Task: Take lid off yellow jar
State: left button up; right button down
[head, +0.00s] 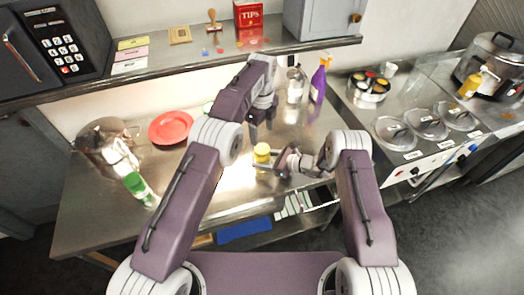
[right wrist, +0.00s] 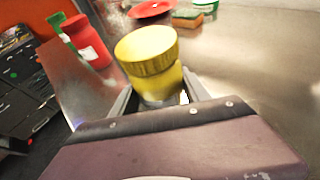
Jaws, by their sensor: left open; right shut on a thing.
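The yellow jar (head: 262,148) stands on the steel counter, below the middle of the head view. Its ridged yellow lid (right wrist: 147,48) is on top of the yellow body (right wrist: 156,86) in the right wrist view. My right gripper (head: 264,163) is shut on the jar body, with one finger on each side, below the lid. The lower part of the jar is hidden by my gripper. My left gripper (head: 262,118) is open and empty, above and behind the jar in the head view, apart from the lid.
A red plate (head: 170,127) lies to the left on the counter. A purple spray bottle (head: 319,82) and a clear bottle (head: 295,88) stand behind, right of my left arm. A shelf (head: 190,57) overhangs the back.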

aim_at(262, 148)
pick_arm(q)
jog(key=m, duration=0.2)
jog(key=shift+m, duration=0.4)
notch_tip(262, 148, down, 8)
jog(key=c, duration=1.5)
jog(key=n, duration=1)
jog(key=shift+n, duration=0.4)
jog(key=n, duration=0.6)
jog(key=shift+n, duration=0.3)
jog(key=n, duration=0.3)
jog(key=shift+r, duration=0.1)
jog(key=n, duration=0.6)
jog(key=shift+n, duration=0.3)
jog(key=n, duration=1.2)
jog(key=shift+w, duration=0.1)
jog(key=n, duration=0.4)
